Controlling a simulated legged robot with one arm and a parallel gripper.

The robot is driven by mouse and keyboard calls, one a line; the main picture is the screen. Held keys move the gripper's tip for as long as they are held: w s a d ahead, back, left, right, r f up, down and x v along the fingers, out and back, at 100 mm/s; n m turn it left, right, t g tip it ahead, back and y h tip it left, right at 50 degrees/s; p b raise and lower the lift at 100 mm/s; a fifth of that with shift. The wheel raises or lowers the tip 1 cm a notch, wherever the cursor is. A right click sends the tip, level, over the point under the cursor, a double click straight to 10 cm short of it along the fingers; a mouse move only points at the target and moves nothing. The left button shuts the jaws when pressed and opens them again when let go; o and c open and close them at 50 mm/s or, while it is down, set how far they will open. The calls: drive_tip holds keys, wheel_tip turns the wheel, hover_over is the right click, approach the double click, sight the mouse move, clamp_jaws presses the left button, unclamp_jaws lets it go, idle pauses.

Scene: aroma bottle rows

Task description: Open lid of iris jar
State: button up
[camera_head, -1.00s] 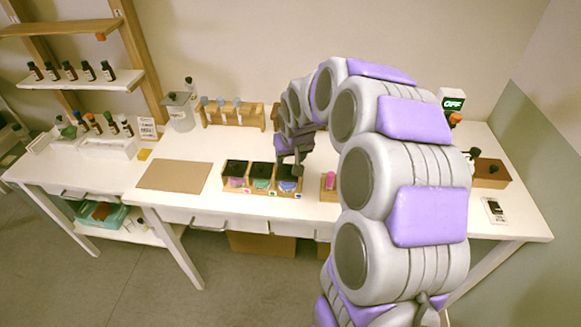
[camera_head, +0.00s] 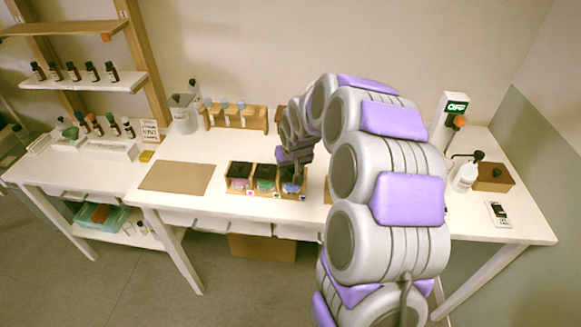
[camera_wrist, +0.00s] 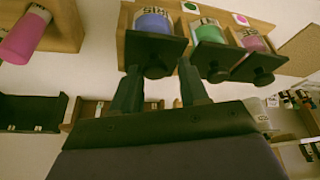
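The iris jar is the violet-blue one, with a label reading like "IRIS", and it shows in the wrist view (camera_wrist: 153,21). It is at the right end of a row of three jars in the head view (camera_head: 291,188). Its flat black lid (camera_wrist: 140,48) is on, with a round knob (camera_wrist: 154,68) facing my gripper. My gripper (camera_wrist: 158,68) is open, its two dark fingers on either side of the knob with gaps visible. In the head view, my gripper (camera_head: 298,166) is over this jar and partly hides its lid.
A green jar (camera_wrist: 209,33) and a pink jar (camera_wrist: 250,40), both black-lidded, share the wooden holder. A pink cylinder (camera_wrist: 22,38) sits on another wooden block. A brown mat (camera_head: 175,177) lies left of the jars. A rack (camera_head: 252,117) stands behind.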

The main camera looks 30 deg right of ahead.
drive_tip(key=shift+d, duration=0.4)
drive_tip(key=c, duration=0.4)
drive_tip(key=shift+a, duration=0.2)
clamp_jaws()
